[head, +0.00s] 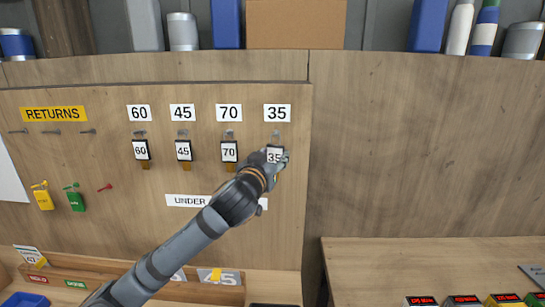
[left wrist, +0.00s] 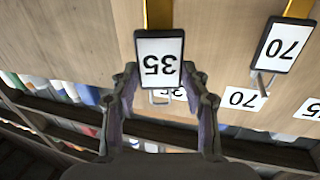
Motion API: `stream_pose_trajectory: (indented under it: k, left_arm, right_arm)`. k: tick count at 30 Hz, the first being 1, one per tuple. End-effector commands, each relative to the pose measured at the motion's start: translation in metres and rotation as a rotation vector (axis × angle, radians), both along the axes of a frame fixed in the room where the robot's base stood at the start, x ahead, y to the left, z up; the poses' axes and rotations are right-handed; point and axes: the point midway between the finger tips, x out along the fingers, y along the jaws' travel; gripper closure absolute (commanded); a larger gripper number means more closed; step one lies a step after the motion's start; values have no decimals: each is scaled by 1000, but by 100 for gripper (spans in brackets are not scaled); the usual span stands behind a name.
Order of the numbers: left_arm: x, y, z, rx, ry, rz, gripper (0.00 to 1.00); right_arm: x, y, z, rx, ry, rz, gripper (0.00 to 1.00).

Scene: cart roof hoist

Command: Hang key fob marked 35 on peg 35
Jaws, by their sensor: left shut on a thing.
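The key fob marked 35 (head: 274,154) is a dark-framed white tag. It is just below the peg 35 (head: 277,134), under the white 35 label (head: 277,113) on the wooden board. My left gripper (head: 278,160) is shut on this fob. In the left wrist view the fob (left wrist: 160,64) sits between the two fingers, upside down in the picture, with a metal peg (left wrist: 158,98) close to its edge. The fob partly hides the 35 label there. I cannot tell whether its loop is around the peg. My right gripper is not in view.
Fobs marked 60 (head: 141,151), 45 (head: 183,151) and 70 (head: 229,152) hang to the left. The RETURNS pegs (head: 53,132) are at far left, with yellow and green tags below. The board right of peg 35 is bare. A bench (head: 385,262) is at lower right.

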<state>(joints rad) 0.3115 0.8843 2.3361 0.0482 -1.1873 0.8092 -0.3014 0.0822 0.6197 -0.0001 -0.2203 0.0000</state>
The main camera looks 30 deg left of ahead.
Motion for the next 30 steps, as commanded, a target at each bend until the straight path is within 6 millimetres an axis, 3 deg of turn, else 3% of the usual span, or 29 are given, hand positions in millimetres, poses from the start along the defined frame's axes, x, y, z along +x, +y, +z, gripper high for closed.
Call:
stream_pose_trajectory:
  k: [19,30]
  left_arm:
    - [39,24,-2,-2,-1,0,92]
    - [49,30,-7,-1,-1,0,92]
  right_arm:
    - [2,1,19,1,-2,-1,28]
    - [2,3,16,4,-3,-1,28]
